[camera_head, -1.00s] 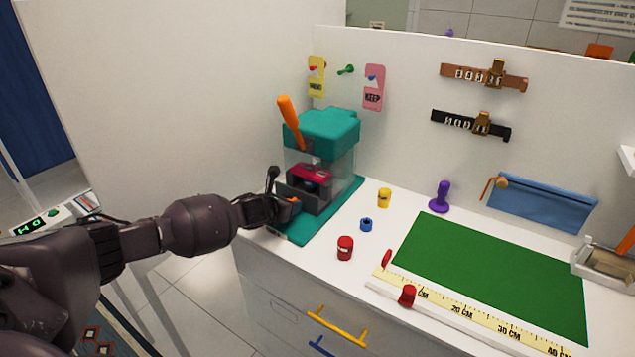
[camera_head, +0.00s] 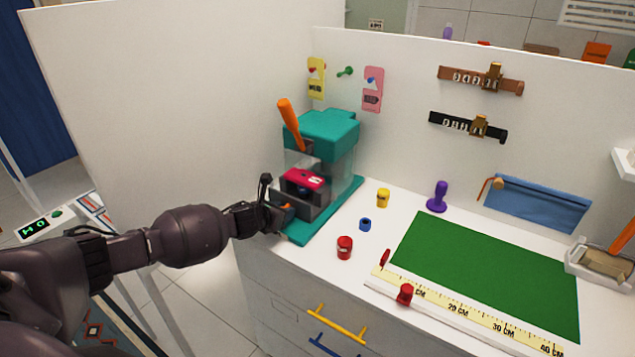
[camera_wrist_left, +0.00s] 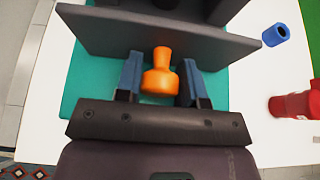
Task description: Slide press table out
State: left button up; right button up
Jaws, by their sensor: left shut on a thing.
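The teal press (camera_head: 328,130) with an orange lever stands at the back left of the white counter, on a teal base. Its dark grey press table (camera_head: 312,208) is partly out at the front and carries a pink and dark block (camera_head: 303,179). In the left wrist view, the table's grey front plate (camera_wrist_left: 100,35) bears an orange knob (camera_wrist_left: 160,78). My left gripper (camera_head: 284,208) is at this knob, with its blue-grey fingers on both sides, shut on it; the fingers also show in the left wrist view (camera_wrist_left: 160,85). My right gripper is not in view.
Right of the press are a red container (camera_head: 344,247), a blue ring (camera_head: 365,224), a yellow container (camera_head: 383,198) and a purple stamp (camera_head: 438,197). A green mat (camera_head: 485,270) and a ruler lie further right. A white partition (camera_head: 180,90) stands behind my left arm.

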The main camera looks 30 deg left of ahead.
pick_arm(q)
jog(key=shift+s+p, duration=0.5)
jog(key=shift+s, duration=0.7)
jog(key=shift+s+a+p, duration=0.2)
jog(key=shift+s+p, duration=0.75)
jog(key=shift+s, duration=0.95)
jog(key=o, duration=0.3)
jog(key=shift+s, duration=0.1)
jog(key=shift+s+a+p, duration=0.1)
jog(key=shift+s+p, duration=0.2)
jog(key=shift+s, duration=0.25)
jog(key=shift+o, duration=0.5)
jog(key=shift+o, duration=0.6)
jog(key=shift+s, duration=0.15)
